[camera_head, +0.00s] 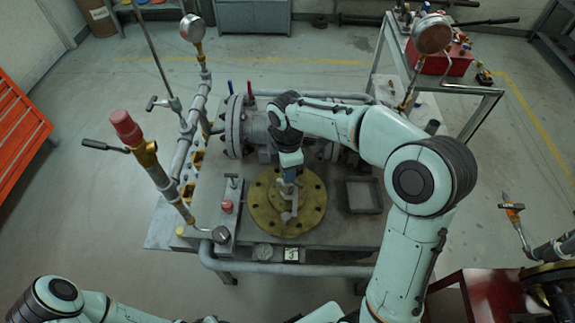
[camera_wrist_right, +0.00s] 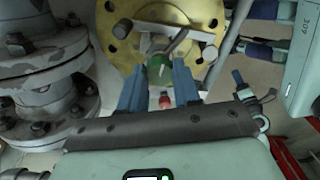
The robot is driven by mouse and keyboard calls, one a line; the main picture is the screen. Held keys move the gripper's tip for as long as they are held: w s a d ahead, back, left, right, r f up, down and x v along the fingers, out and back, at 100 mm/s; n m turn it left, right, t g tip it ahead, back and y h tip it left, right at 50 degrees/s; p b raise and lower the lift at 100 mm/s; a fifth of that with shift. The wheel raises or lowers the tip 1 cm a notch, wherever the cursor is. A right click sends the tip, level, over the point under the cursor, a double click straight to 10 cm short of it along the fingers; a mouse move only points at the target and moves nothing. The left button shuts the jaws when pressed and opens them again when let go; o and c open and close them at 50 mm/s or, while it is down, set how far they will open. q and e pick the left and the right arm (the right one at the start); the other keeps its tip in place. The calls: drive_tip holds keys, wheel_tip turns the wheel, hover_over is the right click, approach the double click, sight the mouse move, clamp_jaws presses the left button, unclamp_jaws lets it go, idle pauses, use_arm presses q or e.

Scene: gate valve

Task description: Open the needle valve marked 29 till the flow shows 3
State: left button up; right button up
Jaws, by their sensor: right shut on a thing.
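My right gripper (camera_head: 289,178) reaches down over the yellow round flange (camera_head: 262,215) in the head view. In the right wrist view, its two blue fingers (camera_wrist_right: 158,85) are shut on a small green valve part (camera_wrist_right: 160,64) with a pale mark. A grey bar handle (camera_wrist_right: 173,43) stands beside it, in front of the flange (camera_wrist_right: 121,52). A second small valve with a red body (camera_head: 227,206) and a T-handle (camera_head: 233,181) stands left of the flange. A number plate (camera_head: 291,254) reading 3 and a round dial (camera_head: 263,251) lie at the front. I cannot read a 29. My left gripper is out of view.
A red-capped upright pipe (camera_head: 126,128) and a pipe-mounted gauge (camera_head: 193,28) stand left. Another gauge (camera_head: 432,34) stands at the upper right by a metal-framed cart (camera_head: 476,112). A square tray (camera_head: 361,181) is right of the flange. A pipe rail (camera_head: 300,268) runs along the front.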

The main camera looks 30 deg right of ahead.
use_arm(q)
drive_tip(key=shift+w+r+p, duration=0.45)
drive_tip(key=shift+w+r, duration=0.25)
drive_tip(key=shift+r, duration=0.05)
use_arm(e)
drive_tip(key=shift+n, duration=2.1)
drive_tip(key=o, duration=1.1)
drive_tip(key=shift+c, duration=0.2)
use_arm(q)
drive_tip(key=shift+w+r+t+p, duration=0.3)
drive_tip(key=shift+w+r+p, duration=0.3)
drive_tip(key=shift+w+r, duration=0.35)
use_arm(e)
wheel_tip(320, 180, up, 13)
drive_tip(key=shift+r, duration=0.2)
